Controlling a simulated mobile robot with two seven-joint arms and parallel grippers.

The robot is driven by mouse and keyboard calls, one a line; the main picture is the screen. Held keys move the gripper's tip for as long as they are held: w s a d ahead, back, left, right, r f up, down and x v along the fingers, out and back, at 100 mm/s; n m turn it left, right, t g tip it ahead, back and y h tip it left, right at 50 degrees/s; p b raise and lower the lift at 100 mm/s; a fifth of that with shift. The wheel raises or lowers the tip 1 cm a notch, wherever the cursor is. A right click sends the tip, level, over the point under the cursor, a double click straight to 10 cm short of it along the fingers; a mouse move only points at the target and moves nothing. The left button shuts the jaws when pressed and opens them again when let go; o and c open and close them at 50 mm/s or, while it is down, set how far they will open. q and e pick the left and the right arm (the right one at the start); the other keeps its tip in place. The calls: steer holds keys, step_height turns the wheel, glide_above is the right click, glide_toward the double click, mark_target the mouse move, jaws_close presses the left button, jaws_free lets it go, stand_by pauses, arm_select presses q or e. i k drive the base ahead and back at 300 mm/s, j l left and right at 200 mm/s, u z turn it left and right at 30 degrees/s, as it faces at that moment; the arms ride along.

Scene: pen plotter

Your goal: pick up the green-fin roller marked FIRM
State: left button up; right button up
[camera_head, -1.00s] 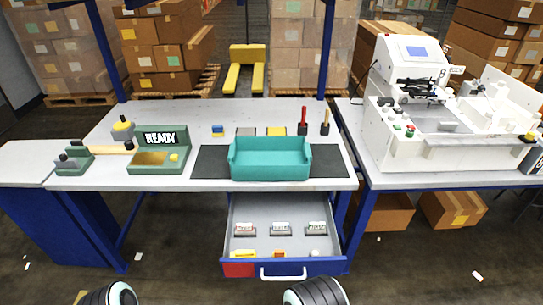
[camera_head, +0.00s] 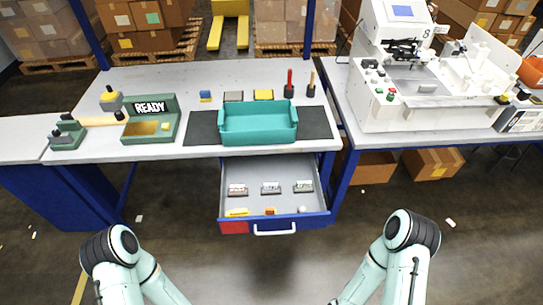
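An open drawer (camera_head: 250,209) under the workbench holds a row of three small dark-based pieces with light labels: a left one (camera_head: 237,190), a middle one (camera_head: 271,188) and a right one (camera_head: 303,186). These may be rollers, but their markings and fin colours are too small to read. I cannot tell which, if any, is the green-fin roller marked FIRM. Both of my arms show at the bottom of the view, but neither gripper is in view.
A teal tray (camera_head: 258,136) stands on a dark mat (camera_head: 203,128) on the workbench (camera_head: 170,82). A green READY box (camera_head: 165,133) is at the left. A white plotter machine (camera_head: 372,110) stands on the right table. The floor before the drawer is clear.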

mark_target(304, 187)
steer(key=l+z, duration=0.1)
steer(key=z, duration=0.45)
steer(key=l+z, duration=0.4)
steer(key=i+l+z, duration=0.1)
steer(key=l+z, duration=0.3)
steer(key=l, duration=0.15)
steer(key=i+l, duration=0.1)
steer(key=l, duration=0.3)
steer(key=i+l+z, duration=0.1)
steer(key=l, duration=0.25)
steer(key=i+l, duration=0.1)
steer(key=l, duration=0.3)
steer(key=u, duration=2.35)
